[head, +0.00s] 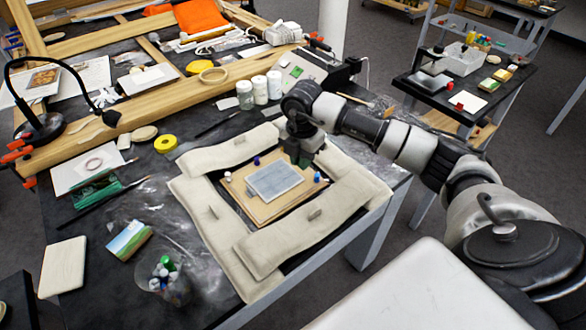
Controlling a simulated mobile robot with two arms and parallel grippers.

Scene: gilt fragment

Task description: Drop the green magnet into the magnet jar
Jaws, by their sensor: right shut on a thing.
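My right gripper (304,160) reaches in from the right and points down over the far side of a wooden board (262,214). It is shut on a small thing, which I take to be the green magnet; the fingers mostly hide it. On the board lies a grey-blue panel (274,183) with small blue and purple magnets (257,161) around it. A clear jar (150,284) holding green, blue and white pieces stands at the front left of the table; it looks like the magnet jar. My left gripper is not in view.
Long beige padded bags (315,228) frame the board. White lidded jars (260,90) stand behind it. A black lamp (40,125), brushes, a yellow tape roll (165,143) and a small landscape picture (129,239) are on the left. Bare dark tabletop shows around the clear jar.

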